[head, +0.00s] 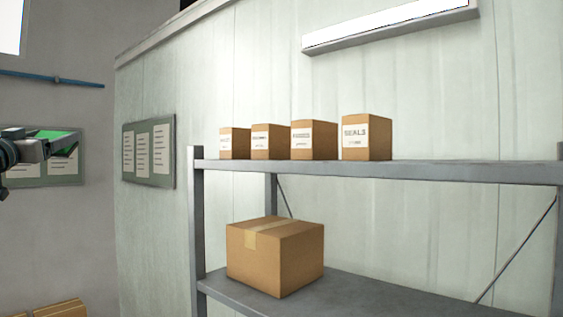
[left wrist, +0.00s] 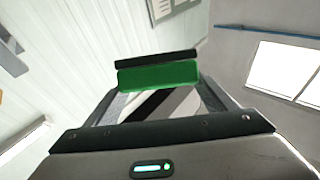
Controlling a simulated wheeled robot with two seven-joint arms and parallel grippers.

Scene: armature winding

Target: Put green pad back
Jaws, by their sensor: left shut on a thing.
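My left gripper (head: 62,143) is at the left edge of the head view, raised in the air in front of the wall. It is shut on the green pad (head: 50,134), of which a flat green part shows at the fingers. In the left wrist view the green pad (left wrist: 158,76) is a green block with a dark strip along its far edge, at the end of the gripper (left wrist: 158,98). The fingers partly hide the pad. My right gripper is in neither view. The place where the pad belongs cannot be made out.
A grey metal shelf (head: 420,171) stands at the right with several small labelled boxes on top. A larger cardboard box (head: 290,258) sits on its lower board (head: 350,298). Notice boards (head: 148,151) hang on the walls. More cardboard (head: 60,309) shows at the lower left.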

